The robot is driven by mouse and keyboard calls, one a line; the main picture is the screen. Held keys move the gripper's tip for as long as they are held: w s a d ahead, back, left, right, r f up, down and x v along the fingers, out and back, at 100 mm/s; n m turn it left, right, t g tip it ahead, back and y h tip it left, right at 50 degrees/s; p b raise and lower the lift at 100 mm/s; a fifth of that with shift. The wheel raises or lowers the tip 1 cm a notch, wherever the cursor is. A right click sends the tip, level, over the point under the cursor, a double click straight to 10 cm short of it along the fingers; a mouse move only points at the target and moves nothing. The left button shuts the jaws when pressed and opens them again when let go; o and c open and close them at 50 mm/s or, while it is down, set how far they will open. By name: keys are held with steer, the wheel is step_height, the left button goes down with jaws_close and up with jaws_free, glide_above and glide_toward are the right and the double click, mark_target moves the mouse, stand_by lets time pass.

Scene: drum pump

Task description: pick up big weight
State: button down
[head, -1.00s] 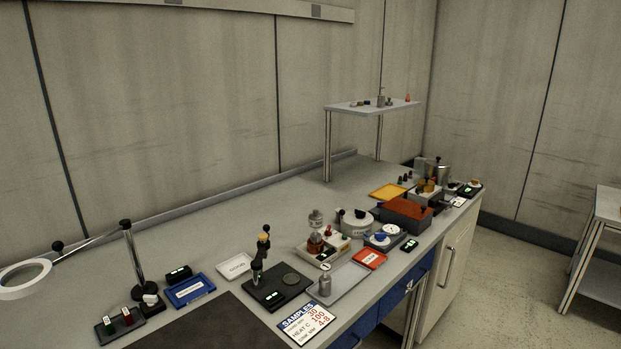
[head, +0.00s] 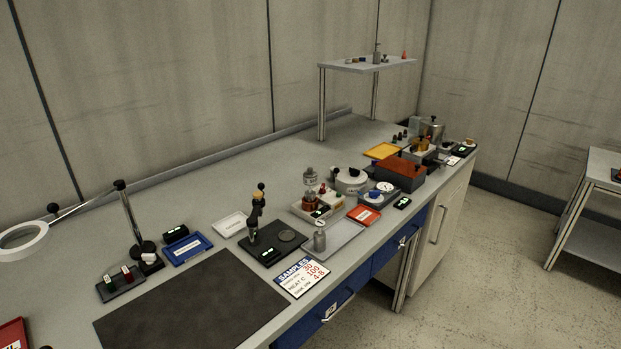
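A grey metal cylinder with a narrow knob on top (head: 320,240) stands upright on a pale flat tray (head: 345,237) at the bench's front edge. It has the shape of a weight, but no size mark is readable. A similar grey metal piece (head: 310,180) stands behind it, above a copper-brown part in a pale tray. Several small dark knobbed pieces (head: 400,136) stand farther back by the yellow tray. I cannot tell for certain which is the big weight. My gripper is not in view.
A black stand with a round plate (head: 285,237) is left of the cylinder; a red tray (head: 363,216) is right of it. A samples card (head: 301,278) lies in front. A dark mat (head: 192,310) is bare. A raised shelf (head: 365,66) stands at the back.

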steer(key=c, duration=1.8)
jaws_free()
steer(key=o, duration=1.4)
